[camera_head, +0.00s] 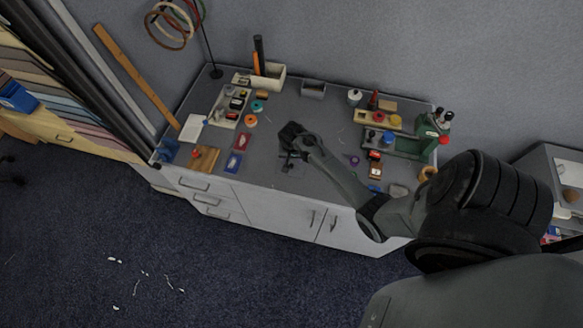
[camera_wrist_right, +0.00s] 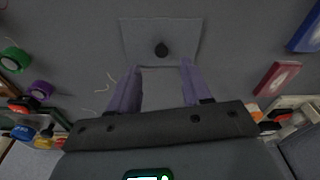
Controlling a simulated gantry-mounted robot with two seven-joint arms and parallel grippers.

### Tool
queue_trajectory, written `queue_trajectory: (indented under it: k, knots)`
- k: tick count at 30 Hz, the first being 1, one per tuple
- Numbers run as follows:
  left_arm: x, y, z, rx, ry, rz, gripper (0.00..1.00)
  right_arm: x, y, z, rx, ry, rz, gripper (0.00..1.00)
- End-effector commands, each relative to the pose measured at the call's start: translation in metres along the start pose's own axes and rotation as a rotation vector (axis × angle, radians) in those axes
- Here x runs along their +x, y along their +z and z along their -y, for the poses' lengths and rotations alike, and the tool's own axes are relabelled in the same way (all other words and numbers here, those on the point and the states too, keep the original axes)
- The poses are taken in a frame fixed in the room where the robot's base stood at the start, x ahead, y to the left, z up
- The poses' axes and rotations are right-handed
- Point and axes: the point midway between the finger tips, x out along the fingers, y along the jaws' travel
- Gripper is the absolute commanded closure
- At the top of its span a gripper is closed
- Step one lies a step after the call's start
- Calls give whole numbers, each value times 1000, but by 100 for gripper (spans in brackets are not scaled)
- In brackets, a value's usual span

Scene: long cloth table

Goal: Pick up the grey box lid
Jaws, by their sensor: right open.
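The grey box lid (camera_wrist_right: 138,44) lies flat on the grey cloth in the right wrist view, a pale rectangle with a round black knob (camera_wrist_right: 162,49) in its middle. My right gripper (camera_wrist_right: 161,68) is open and empty, its two purple fingers pointing at the lid's near edge. The knob lies beyond the fingertips, roughly in line with the gap between them. My left gripper is not in view.
A small grey box (camera_head: 313,89) stands at the table's back. Red (camera_head: 242,141) and blue (camera_head: 233,162) pieces lie left of the gripper. Green (camera_wrist_right: 15,60) and purple (camera_wrist_right: 41,90) rounds lie left in the wrist view. The cloth around the lid is mostly clear, with thin thread scraps.

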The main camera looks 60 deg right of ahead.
Motion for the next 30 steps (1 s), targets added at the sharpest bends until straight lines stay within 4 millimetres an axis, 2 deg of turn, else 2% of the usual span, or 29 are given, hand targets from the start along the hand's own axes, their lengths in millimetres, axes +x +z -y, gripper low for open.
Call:
queue_trajectory:
  k: [5,15,26,27,30]
  knots:
    - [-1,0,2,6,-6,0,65,8,0,0,-1,0,0,52]
    - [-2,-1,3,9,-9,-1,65,46,0,2,0,1,1,52]
    - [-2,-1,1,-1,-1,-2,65,54,0,1,0,0,-1,52]
    - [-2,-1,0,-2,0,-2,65,54,0,1,0,0,-1,53]
    - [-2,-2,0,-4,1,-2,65,54,1,1,0,0,0,68]
